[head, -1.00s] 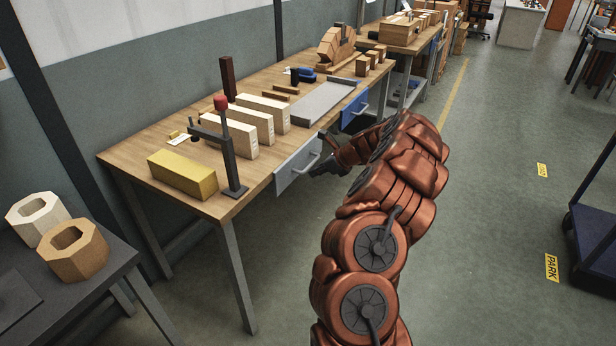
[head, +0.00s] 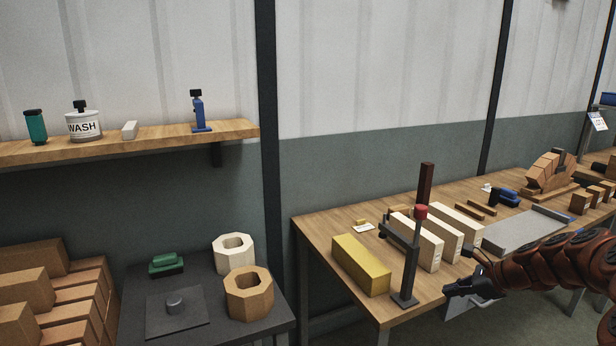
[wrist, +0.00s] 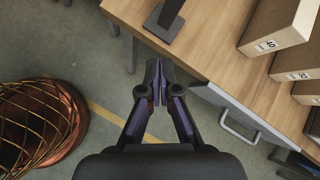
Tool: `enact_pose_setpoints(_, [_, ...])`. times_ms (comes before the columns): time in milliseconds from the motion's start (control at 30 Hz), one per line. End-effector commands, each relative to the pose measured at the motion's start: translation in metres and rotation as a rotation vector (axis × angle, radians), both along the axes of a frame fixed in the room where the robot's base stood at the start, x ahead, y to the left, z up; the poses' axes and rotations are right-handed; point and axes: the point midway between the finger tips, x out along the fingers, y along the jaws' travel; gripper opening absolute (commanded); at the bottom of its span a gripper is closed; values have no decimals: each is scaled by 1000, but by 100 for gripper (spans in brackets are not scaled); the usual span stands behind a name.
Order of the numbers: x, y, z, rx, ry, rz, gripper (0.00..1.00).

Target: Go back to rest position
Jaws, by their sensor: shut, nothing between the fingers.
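My gripper (head: 474,287) is at the right of the head view, in front of the front edge of the wooden workbench (head: 318,222). In the wrist view my gripper (wrist: 158,72) points down past the bench edge, its two dark fingers together and empty. Below the fingertips there is floor and the bench's edge. My copper-coloured arm reaches in from the right of the head view. The grey drawer (wrist: 225,115) with its handle lies just right of the fingers in the wrist view.
On the bench stand a yellow block (head: 361,265), a dark clamp stand (head: 408,285) with a red knob, several pale blocks (head: 430,245) and a grey tray (head: 525,232). At left are a dark table (head: 205,325) with two octagonal rings, stacked bricks (head: 65,300) and a shelf (head: 225,132).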

Motion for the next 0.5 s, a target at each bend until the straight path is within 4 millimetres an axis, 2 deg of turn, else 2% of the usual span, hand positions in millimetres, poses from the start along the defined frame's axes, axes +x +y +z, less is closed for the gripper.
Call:
enact_pose_setpoints(33, [-6,28,16,-37,-17,92,0])
enact_pose_setpoints(200, [-39,103,44,-156,-62,381,0])
enact_pose_setpoints(400, [-92,171,68,-302,-113,707,0])
enact_pose_setpoints(500, [-123,196,75,-370,-132,862,0])
